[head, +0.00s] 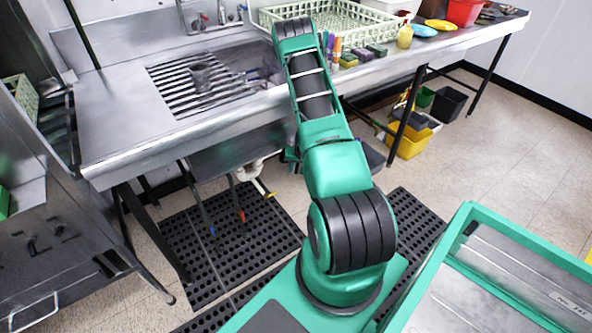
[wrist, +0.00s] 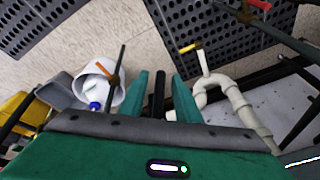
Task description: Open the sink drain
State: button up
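The white drain pipe (head: 250,171) hangs under the sink (head: 255,65) in the head view. A yellow handle (head: 269,195) sits near its lower end. In the wrist view the curved pipe (wrist: 238,103) is right of my gripper (wrist: 161,76), and the yellow handle (wrist: 190,47) sits on a white stub above and right of the fingertips. My gripper's two green fingers are apart, with nothing visibly held. A dark bar shows between them; I cannot tell its distance. The fingers are apart from the yellow handle. In the head view my arm hides the gripper.
A red handle (head: 242,216) and a blue handle (head: 211,231) hang on dark pipes under the counter. Perforated black mats (head: 225,255) cover the floor. A white bucket (wrist: 101,84) stands left of the fingers, beside a grey bin (wrist: 62,92). A green rack (head: 335,22) sits on the counter.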

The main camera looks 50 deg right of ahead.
jog(key=v, duration=1)
jog(key=shift+r, duration=0.3)
jog(key=shift+s+a, duration=0.1)
jog(key=s+a+r+n+g, duration=0.15)
jog(key=a+r, duration=0.25)
jog(key=r, duration=0.4)
jog(key=s+a+r, duration=0.3)
jog(key=a+r, duration=0.2)
jog(key=r, duration=0.3)
jog(key=s+a+r+n, duration=0.15)
jog(key=a+r, duration=0.25)
jog(key=r, duration=0.5)
jog(key=s+a+r+g, duration=0.1)
jog(key=s+a+r, duration=0.5)
jog(key=s, duration=0.5)
jog(key=s+a+r+g+y, duration=0.1)
jog(key=s+a+r, duration=0.6)
jog(key=s, duration=0.4)
jog(key=shift+r+y, duration=0.3)
jog(key=shift+r, duration=0.2)
jog(key=shift+s, duration=0.15)
